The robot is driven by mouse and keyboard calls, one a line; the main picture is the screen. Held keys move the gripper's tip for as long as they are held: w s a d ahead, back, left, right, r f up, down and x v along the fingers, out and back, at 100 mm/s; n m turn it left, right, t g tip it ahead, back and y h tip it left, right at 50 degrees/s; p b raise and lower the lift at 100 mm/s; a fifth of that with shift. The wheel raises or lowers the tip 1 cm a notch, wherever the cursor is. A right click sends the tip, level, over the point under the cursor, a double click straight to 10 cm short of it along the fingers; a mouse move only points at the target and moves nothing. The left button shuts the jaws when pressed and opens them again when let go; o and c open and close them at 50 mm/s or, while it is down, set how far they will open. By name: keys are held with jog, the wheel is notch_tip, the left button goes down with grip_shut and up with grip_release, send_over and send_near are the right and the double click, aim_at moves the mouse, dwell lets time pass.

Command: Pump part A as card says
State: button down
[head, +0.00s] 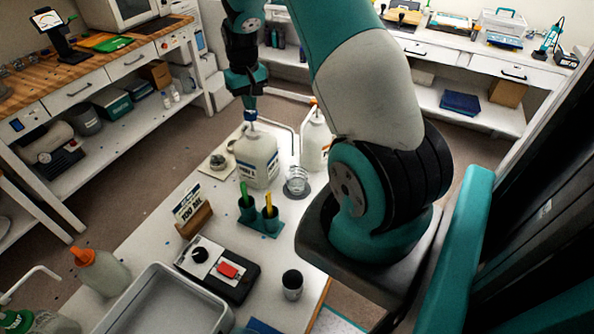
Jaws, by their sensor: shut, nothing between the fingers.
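A large white jug (257,160) with a dark-lettered label too small to read surely stands at the back of the white table. A blue pump top (250,115) sits on it. My gripper (250,106) points down right over this pump top, shut and empty; I cannot tell whether it touches it. A card (187,203) in a wooden stand seems to read "100 ML". A clear cup (296,182) stands in front of the jugs.
A teal holder (262,226) with green and yellow-handled tools stands mid-table. An orange-capped bottle (100,270) stands at left.

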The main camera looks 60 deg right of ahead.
aim_at(251, 114)
jog(key=shift+f+b, duration=1.25)
jog(key=shift+f, duration=0.85)
notch_tip(251, 114, up, 5)
jog(key=p, duration=0.3)
jog(key=shift+f+p, duration=0.15)
jog(key=shift+p, duration=0.15)
jog(key=shift+f, duration=0.15)
